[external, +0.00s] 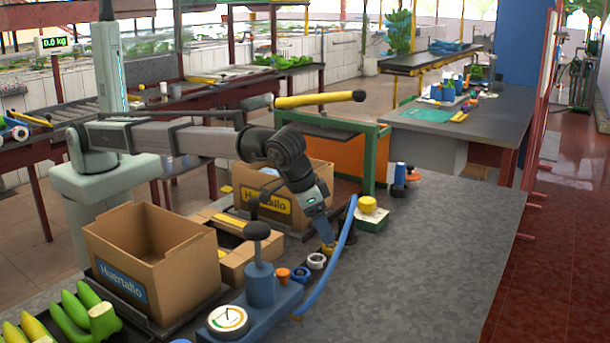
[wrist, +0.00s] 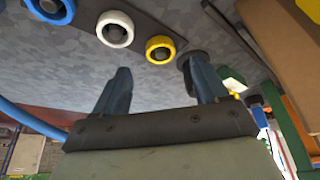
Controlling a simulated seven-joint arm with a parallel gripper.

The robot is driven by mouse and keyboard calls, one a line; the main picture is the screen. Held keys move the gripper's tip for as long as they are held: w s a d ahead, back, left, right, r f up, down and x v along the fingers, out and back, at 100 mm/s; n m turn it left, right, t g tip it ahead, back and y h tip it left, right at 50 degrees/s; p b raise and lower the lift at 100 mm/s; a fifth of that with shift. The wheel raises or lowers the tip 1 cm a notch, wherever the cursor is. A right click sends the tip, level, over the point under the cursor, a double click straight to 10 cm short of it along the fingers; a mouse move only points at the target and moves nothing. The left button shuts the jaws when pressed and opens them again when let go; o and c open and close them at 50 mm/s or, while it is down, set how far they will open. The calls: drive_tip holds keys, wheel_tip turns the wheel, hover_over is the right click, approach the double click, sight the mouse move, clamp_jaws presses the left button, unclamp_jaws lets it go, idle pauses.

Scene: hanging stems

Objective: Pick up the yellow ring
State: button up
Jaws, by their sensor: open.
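The yellow ring (wrist: 158,40) sits around a dark round peg in a row on a dark strip, in the wrist view. It lies just beyond my fingertips, between their lines and apart from them. My gripper (wrist: 158,66) is open with nothing between its fingers. In the external view my gripper (external: 326,234) points down over the far end of the row, and the yellow ring is mostly hidden there by the fingers. The white ring (wrist: 101,28) and the blue ring (wrist: 38,15) sit beside it in the row.
A dark round piece (wrist: 184,60) lies by my right finger in the wrist view. A blue hose (external: 335,265) curves close by the row. A blue device with a dial (external: 229,321) and cardboard boxes (external: 195,262) stand left. The bench at right (external: 440,250) is clear.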

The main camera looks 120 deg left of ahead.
sight(330, 245)
drive_tip(key=shift+x, duration=2.35)
drive_tip(key=shift+s, duration=0.1)
drive_tip(key=shift+c, duration=0.3)
drive_tip(key=c, duration=1.3)
drive_tip(key=shift+o, duration=0.2)
